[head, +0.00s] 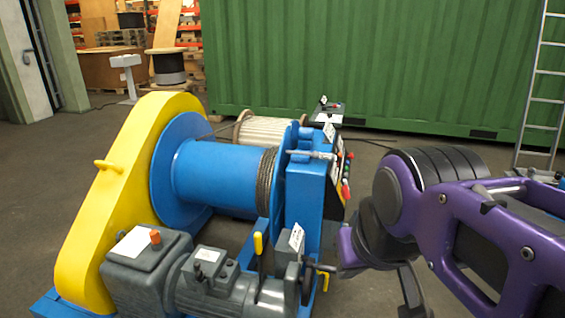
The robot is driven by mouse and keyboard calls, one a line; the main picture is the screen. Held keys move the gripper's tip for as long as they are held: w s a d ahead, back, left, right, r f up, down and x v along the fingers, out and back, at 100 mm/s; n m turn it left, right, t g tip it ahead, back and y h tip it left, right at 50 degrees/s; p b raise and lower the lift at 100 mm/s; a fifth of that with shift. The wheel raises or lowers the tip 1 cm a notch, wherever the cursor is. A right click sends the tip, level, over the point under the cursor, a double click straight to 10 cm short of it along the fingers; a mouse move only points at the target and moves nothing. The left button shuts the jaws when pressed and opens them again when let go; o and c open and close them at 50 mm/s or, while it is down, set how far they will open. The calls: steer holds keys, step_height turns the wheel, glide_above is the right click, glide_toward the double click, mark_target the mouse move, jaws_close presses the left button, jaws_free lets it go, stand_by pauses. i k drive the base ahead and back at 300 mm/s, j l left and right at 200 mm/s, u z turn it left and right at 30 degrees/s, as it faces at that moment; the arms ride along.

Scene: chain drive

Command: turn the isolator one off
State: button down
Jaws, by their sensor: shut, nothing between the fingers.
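The blue control cabinet (305,190) stands at the right end of the blue winch drum. Its right face carries a panel seen nearly edge-on, with a red handle (346,191) and small red and green buttons above it. I cannot read which control is isolator one, nor tell its setting. My purple arm comes in from the right, in front of and to the right of the panel. My gripper (411,290) is low at its end, dark, shut and empty, partly cut off by the bottom edge. It is apart from the red handle.
A yellow chain guard (120,200) and grey motor (215,282) fill the left and front. A small control box (328,112) and rope reel stand behind the cabinet. A green container (400,65) closes the back; a ladder (545,90) leans right. Floor between cabinet and container is mostly clear.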

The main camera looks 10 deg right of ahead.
mark_target(345, 192)
steer(key=l+z, duration=0.1)
steer(key=l, duration=0.35)
steer(key=i+l+z, duration=0.15)
steer(key=l, duration=0.3)
steer(key=i+l+u, duration=0.5)
steer(key=i+l, duration=0.5)
